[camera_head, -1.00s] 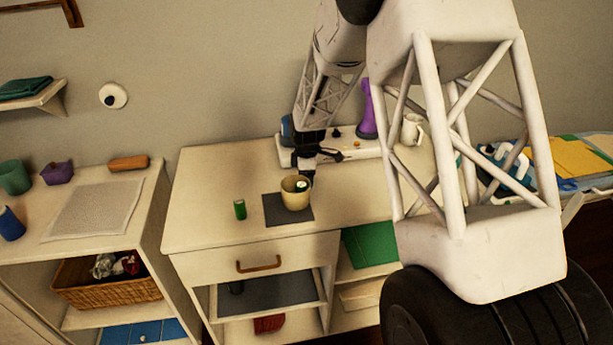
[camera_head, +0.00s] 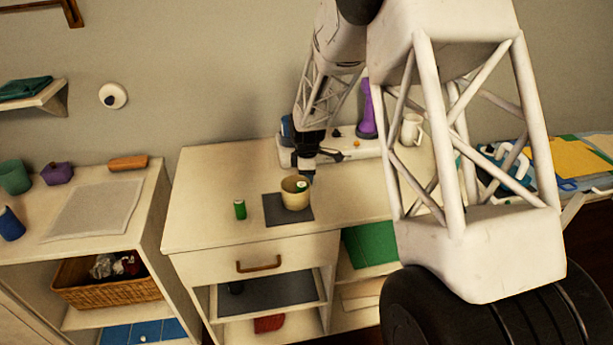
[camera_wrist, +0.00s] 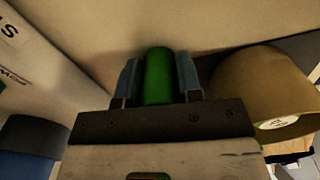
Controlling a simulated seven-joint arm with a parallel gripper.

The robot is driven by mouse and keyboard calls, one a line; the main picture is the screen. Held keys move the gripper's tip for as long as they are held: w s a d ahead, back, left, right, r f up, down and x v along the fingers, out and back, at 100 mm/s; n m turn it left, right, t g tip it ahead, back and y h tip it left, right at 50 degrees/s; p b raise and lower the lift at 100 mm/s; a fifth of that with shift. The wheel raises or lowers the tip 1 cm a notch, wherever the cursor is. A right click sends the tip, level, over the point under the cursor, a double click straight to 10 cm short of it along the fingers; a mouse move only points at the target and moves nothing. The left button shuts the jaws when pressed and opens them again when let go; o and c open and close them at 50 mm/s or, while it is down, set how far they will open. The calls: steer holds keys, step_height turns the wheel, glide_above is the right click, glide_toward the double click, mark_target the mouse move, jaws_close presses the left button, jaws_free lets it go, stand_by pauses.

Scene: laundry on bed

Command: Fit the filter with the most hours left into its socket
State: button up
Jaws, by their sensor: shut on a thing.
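My gripper (camera_wrist: 158,78) is shut on a green cylinder (camera_wrist: 158,72), which looks like a filter, held between its two grey-blue fingers. In the head view my gripper (camera_head: 304,170) is behind the tan cup (camera_head: 294,198), in front of the white unit (camera_head: 368,150) at the wall. Another green cylinder (camera_head: 240,209) stands left of the dark mat. A green-and-white piece (camera_head: 302,185) shows inside the cup. The wrist view shows the cup (camera_wrist: 262,92) close on the right and a white lettered surface (camera_wrist: 40,75) at left. No hours are readable, and I cannot make out a socket.
The cup stands on a dark mat (camera_head: 273,212) on the dresser top (camera_head: 200,205). A purple object (camera_head: 367,112) and a white mug (camera_head: 411,129) are at the back right. The dresser top left of the mat is largely clear.

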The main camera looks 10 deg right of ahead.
steer(key=shift+r, duration=5)
steer(key=shift+w, duration=0.1)
steer(key=shift+w+d+r+m, duration=0.15)
steer(key=shift+w+r+m, duration=1.5)
steer(key=shift+m, duration=1.05)
steer(key=shift+w+d+r+m, duration=0.2)
steer(key=shift+w+r+m, duration=1.4)
steer(key=shift+m, duration=1.1)
steer(key=shift+w+d+r+m, duration=0.15)
steer(key=shift+w+r+m, duration=1.45)
steer(key=shift+m, duration=1.1)
steer(key=shift+w+f, duration=0.1)
steer(key=shift+w, duration=0.05)
steer(key=shift+m, duration=0.9)
steer(key=w+d+f, duration=0.1)
steer(key=w, duration=0.2)
steer(key=w+d+f, duration=0.2)
steer(key=w, duration=0.2)
steer(key=w+d+f, duration=0.2)
steer(key=w, duration=0.2)
steer(key=shift+w+d+f, duration=0.1)
steer(key=shift+w+d, duration=0.05)
steer(key=shift+d, duration=0.1)
